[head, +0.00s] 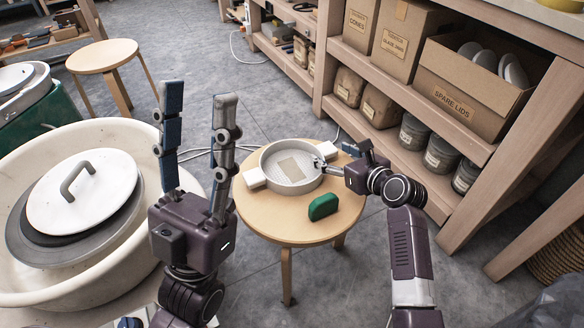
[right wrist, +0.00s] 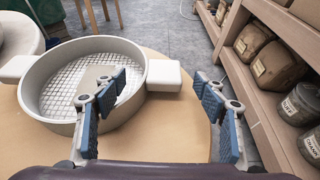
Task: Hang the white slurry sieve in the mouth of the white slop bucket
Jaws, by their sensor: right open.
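The white slurry sieve (head: 270,178) sits on a round wooden stool (head: 290,230). It is a round, shallow ring with a mesh floor and a block handle on each side. A beige patch lies on the mesh. My right gripper (head: 343,158) is open at the sieve's right handle. In the right wrist view the handle (right wrist: 165,76) shows ahead, between the spread fingers, and one finger overlaps the sieve's rim; contact cannot be told. My left gripper (head: 198,108) is open and empty, fingers pointing up, left of the stool. I cannot make out the slop bucket in either view.
A green kidney-shaped piece (head: 323,206) lies on the stool in front of the sieve. A large cream basin with a lidded wheel (head: 110,140) fills the left. Wooden shelving (head: 455,130) with boxes and jars stands right. Another stool (head: 103,56) is behind.

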